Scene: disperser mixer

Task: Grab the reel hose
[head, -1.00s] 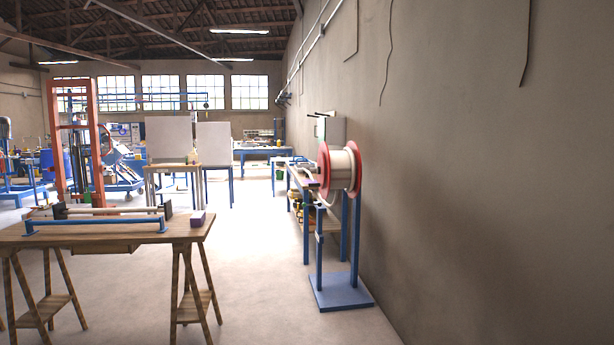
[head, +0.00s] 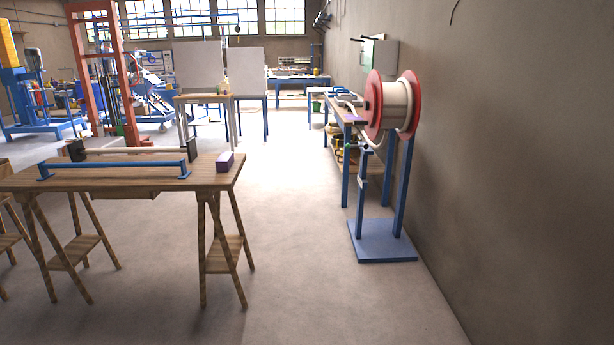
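The reel (head: 395,104) has red side discs and a white hose wound on it. It stands on a blue stand with a flat blue base (head: 381,241) beside the right wall. A loose white hose end (head: 366,146) appears to hang at the reel's lower left. The reel is some distance ahead of me, to the right of the picture's middle. Neither of my grippers shows in the head view.
A wooden trestle table (head: 128,180) stands at left, bearing a blue bar and a purple block (head: 225,161). A workbench (head: 347,130) stands behind the reel along the wall (head: 520,180). The floor (head: 300,250) between table and reel stand is clear.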

